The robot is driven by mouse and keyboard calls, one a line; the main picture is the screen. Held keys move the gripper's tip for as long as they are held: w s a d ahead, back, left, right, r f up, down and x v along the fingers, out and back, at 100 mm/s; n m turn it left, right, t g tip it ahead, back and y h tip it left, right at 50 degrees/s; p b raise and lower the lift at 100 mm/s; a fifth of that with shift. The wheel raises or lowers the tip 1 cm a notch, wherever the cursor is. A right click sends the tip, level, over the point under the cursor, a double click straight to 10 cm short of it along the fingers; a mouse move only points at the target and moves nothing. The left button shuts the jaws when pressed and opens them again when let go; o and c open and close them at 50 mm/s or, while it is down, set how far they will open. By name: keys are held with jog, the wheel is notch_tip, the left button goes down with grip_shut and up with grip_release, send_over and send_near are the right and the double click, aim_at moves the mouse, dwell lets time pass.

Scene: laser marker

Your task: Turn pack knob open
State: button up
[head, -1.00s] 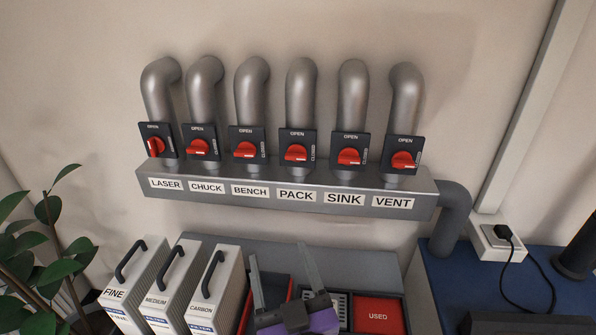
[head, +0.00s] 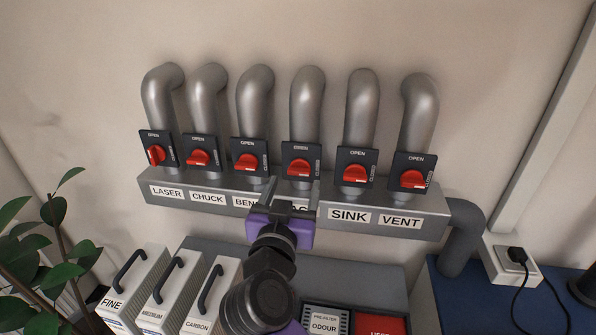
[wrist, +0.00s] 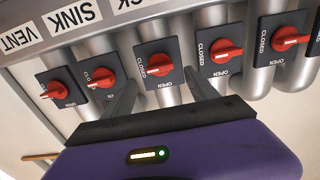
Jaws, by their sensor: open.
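The PACK knob (head: 300,167) is a red handle on a black plate, fourth from the left in the row. Its handle lies sideways, toward the CLOSED side, with OPEN printed at the top of the plate. My gripper (head: 300,192) is just below and in front of it and hides most of the PACK label. In the wrist view, which is upside down, the PACK knob (wrist: 158,66) shows between the two spread fingers of my gripper (wrist: 163,82). The fingers are open and empty; contact with the knob cannot be made out.
The BENCH knob (head: 250,162) and SINK knob (head: 355,173) sit close on either side. The LASER knob (head: 155,155) is turned more upright. Below stand white filter boxes (head: 165,290) with black handles and a red tray (head: 380,326). A plant (head: 55,240) is at the left.

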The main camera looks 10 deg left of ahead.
aim_at(298, 173)
jog(key=shift+w+p, duration=0.5)
jog(key=shift+w, duration=2.1)
jog(key=c, duration=1.4)
jog(key=shift+o, duration=0.2)
